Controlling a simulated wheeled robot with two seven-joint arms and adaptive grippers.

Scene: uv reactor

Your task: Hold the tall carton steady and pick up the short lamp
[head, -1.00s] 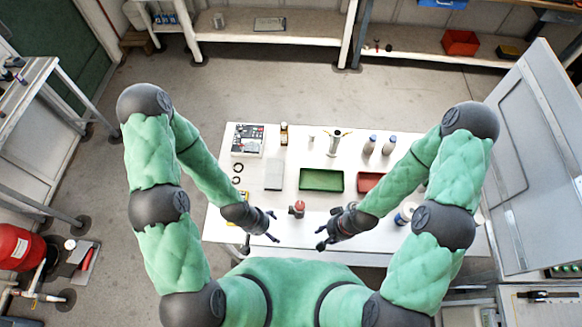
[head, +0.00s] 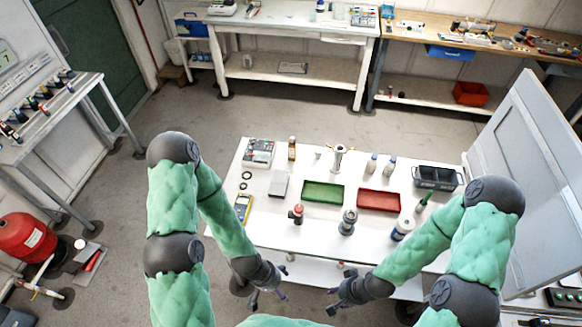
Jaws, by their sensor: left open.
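I cannot make out a tall carton or a short lamp with certainty in the head view. A light grey block (head: 279,184) sits on the white table left of the green tray. A short red-topped item (head: 297,214) and a grey metal cylinder-like item (head: 348,222) stand near the table's front edge. My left gripper (head: 268,300) is open and empty, in front of the table's near edge. My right gripper (head: 334,299) is also in front of that edge, its fingers apart and empty, pointing left towards the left gripper.
The white table (head: 265,228) holds a green tray (head: 323,192), a red tray (head: 378,200), a black bin (head: 437,178), an instrument box (head: 259,153), a yellow meter (head: 243,207) and several bottles. A grey panel (head: 530,170) stands at the right. Open floor lies behind the table.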

